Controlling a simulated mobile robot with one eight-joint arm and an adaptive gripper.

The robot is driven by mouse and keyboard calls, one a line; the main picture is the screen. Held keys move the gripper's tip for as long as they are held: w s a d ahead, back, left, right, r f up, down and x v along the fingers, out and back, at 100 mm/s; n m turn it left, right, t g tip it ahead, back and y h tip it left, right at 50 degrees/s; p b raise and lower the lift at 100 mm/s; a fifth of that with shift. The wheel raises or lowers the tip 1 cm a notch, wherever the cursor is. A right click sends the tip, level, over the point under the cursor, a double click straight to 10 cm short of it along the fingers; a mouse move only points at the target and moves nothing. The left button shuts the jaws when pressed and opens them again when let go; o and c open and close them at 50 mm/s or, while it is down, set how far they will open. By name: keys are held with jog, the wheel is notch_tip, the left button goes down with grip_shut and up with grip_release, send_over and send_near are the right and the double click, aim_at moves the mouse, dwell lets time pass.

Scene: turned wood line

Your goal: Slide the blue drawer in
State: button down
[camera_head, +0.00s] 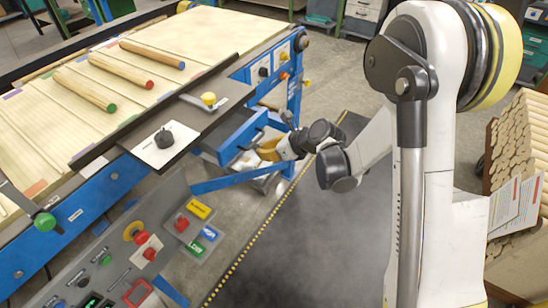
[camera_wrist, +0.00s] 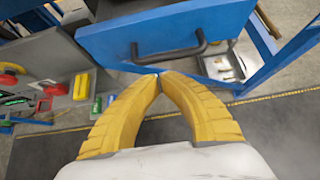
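The blue drawer (camera_head: 240,138) stands out from the blue workbench frame in the head view, near the middle. Its blue front panel (camera_wrist: 115,38) fills the upper middle of the wrist view and carries a dark bar handle (camera_wrist: 168,52). My gripper (camera_wrist: 159,76) has two yellow curved fingers whose tips meet with nothing between them. The tips are just below the lower edge of the drawer front in the wrist view; I cannot tell whether they touch it. In the head view my gripper (camera_head: 266,151) is beside the drawer front, its tips partly hidden.
A control panel (camera_head: 130,258) with buttons and coloured labels is at lower left. A bench top with several wooden rods (camera_head: 123,70) lies behind the drawer. A blue rail (camera_head: 228,181) runs below the drawer. Dark floor mat (camera_head: 320,240) is clear in front. Stacked wood (camera_head: 520,140) stands at right.

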jog(key=shift+w+a+r, duration=0.15)
jog(key=shift+w+a, duration=0.2)
